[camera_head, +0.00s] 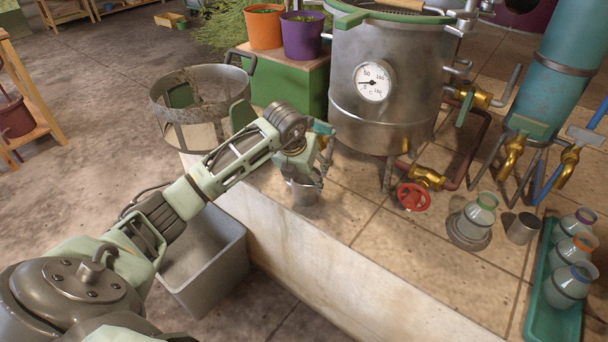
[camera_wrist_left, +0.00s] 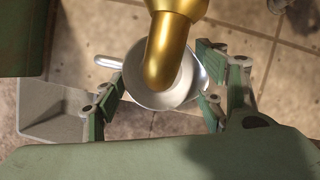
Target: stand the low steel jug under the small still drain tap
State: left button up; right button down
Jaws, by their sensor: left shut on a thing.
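My left gripper (camera_head: 303,178) is at the left front of the steel still (camera_head: 345,97). It is shut on the low steel jug (camera_head: 302,195), which looks upright at the tiled platform's front edge. I cannot tell whether its base touches the tiles. In the left wrist view the jug (camera_wrist_left: 137,82) sits between the green finger pads, its handle pointing left. A brass tap spout (camera_wrist_left: 166,52) overlaps the jug's mouth from above. In the head view my gripper hides most of this tap; a teal piece shows beside it. My right gripper is not in view.
A red valve wheel (camera_head: 413,197) is right of the jug. A glass jar (camera_head: 478,215), steel cup (camera_head: 522,228) and green tray (camera_head: 542,318) of jars stand further right. A grey bin (camera_head: 205,270) is below the platform edge, a perforated basket (camera_head: 165,90) behind my arm.

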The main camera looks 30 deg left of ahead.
pick_arm(q)
jog(key=shift+r, duration=0.1)
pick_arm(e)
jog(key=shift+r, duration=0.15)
pick_arm(q)
jog(key=o, duration=1.6)
jog(key=shift+c, duration=0.2)
jog(key=shift+o, duration=0.2)
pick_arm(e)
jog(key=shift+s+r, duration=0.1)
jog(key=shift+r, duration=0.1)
pick_arm(q)
jog(key=p+v, duration=0.1)
jog(key=v, duration=1.1)
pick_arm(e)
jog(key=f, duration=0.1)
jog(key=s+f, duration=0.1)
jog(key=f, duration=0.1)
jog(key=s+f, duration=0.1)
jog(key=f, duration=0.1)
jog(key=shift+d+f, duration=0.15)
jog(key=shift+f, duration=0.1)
